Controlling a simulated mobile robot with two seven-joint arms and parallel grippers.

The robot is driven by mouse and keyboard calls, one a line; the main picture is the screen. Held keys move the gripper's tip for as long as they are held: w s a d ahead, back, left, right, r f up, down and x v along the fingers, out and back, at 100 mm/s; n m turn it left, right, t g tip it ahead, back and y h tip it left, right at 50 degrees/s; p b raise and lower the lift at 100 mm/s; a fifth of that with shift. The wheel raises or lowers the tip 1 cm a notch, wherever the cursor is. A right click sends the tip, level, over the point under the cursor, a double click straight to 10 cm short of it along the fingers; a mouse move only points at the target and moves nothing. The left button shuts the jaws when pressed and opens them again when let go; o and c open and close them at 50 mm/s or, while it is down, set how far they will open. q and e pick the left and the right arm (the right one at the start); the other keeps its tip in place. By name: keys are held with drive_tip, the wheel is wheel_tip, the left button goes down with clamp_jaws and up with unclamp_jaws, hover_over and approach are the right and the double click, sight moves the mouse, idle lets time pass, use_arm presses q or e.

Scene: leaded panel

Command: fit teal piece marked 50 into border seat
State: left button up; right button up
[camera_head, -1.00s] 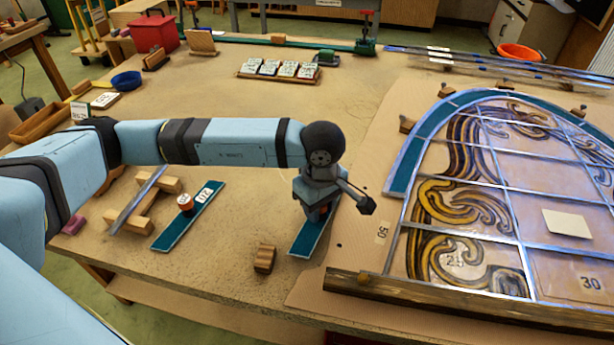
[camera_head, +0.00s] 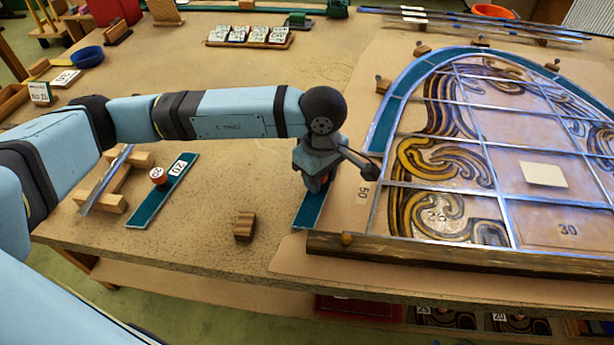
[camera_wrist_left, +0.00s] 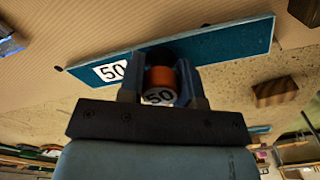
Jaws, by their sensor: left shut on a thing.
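The teal piece marked 50 (camera_head: 309,210) is a narrow strip beside the panel's lower left side. In the left wrist view the piece (camera_wrist_left: 225,47) carries a white 50 label and an orange knob (camera_wrist_left: 161,84), also marked 50. My left gripper (camera_head: 317,182) is shut on this knob; its fingers flank it in the wrist view (camera_wrist_left: 160,90). The piece overlaps the cardboard's left edge; its height above it is unclear. The border seat (camera_head: 367,205) lies along the panel's lower left edge, below the fitted teal border (camera_head: 400,95), by a 50 mark. My right gripper is not in view.
A wooden bar (camera_head: 440,250) runs along the panel's front edge. A wooden block (camera_head: 244,226) stands left of the piece. Another teal strip marked 20 (camera_head: 163,190) lies further left, near a wooden rack. Small wooden blocks with knobs (camera_head: 383,84) stand around the panel's outer edge.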

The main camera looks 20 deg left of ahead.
sight(362, 192)
use_arm(q)
drive_tip(key=shift+w+d, duration=0.15)
drive_tip(key=shift+d, duration=0.4)
drive_tip(key=shift+w+d, duration=0.15)
drive_tip(key=shift+d, duration=0.35)
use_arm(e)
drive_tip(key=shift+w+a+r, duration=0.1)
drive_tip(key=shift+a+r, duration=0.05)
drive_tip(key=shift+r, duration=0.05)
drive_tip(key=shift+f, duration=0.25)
use_arm(q)
drive_tip(key=shift+b, duration=1.35)
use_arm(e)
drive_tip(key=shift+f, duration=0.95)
use_arm(q)
drive_tip(key=shift+w+d+b, duration=0.3)
drive_tip(key=shift+d+b, duration=0.15)
drive_tip(key=shift+d, duration=0.65)
drive_tip(key=shift+w+d+b, duration=0.3)
drive_tip(key=shift+d+b, duration=0.1)
drive_tip(key=shift+d, duration=0.65)
drive_tip(key=shift+w+d+b, duration=0.3)
drive_tip(key=shift+d+b, duration=0.15)
drive_tip(key=shift+d, duration=0.65)
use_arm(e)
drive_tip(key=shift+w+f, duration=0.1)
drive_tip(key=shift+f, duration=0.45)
use_arm(q)
drive_tip(key=o, duration=1.1)
drive_tip(key=shift+c, duration=0.2)
